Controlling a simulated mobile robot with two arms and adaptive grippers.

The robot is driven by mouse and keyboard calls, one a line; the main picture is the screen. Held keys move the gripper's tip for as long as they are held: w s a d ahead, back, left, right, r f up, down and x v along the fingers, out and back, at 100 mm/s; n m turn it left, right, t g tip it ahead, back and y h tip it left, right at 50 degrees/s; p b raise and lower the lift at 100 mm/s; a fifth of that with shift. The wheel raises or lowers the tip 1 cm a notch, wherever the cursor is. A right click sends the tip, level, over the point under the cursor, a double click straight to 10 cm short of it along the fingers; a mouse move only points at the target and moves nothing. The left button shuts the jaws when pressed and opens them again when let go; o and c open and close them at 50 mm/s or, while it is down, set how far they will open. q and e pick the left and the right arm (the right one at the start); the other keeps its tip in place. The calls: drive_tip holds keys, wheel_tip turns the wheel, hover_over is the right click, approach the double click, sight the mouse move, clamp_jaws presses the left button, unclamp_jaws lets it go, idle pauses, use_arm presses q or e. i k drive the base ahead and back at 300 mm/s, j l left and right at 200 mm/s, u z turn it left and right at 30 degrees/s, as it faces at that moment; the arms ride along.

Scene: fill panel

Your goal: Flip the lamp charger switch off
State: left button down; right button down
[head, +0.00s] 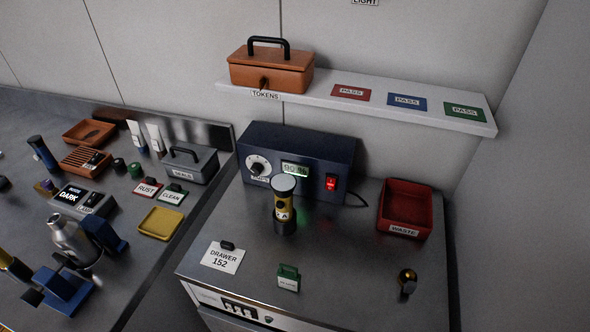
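A dark blue box (312,150) stands at the back of the right-hand counter. It has a white dial (258,166), a lit green display (295,170) and a red rocker switch (331,183) that glows. A black cable leaves its right side. A small black unit (84,199) on the left bench shows "DARK" on its display and has a label that seems to read "LAMP". I cannot tell for certain which device is the lamp charger. A yellow and black cylinder (284,207) stands upright in front of the blue box, close to its display. Neither gripper is in view.
A red waste tray (405,208) is right of the blue box. A green-tagged item (288,277), a brass-topped knob (407,280) and a "DRAWER 152" card (223,257) lie nearer. A shelf (455,119) with an orange token box (271,70) overhangs behind. The left bench is crowded.

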sight(331, 182)
drive_tip(key=j+z, duration=0.3)
drive_tip(key=k+j+z, duration=0.1)
drive_tip(key=j+z, duration=0.25)
drive_tip(key=j, duration=0.2)
drive_tip(key=k+j+z, duration=0.15)
drive_tip(key=j+z, duration=0.15)
drive_tip(key=k+j+z, duration=0.15)
drive_tip(key=j+z, duration=0.15)
drive_tip(key=j, duration=0.15)
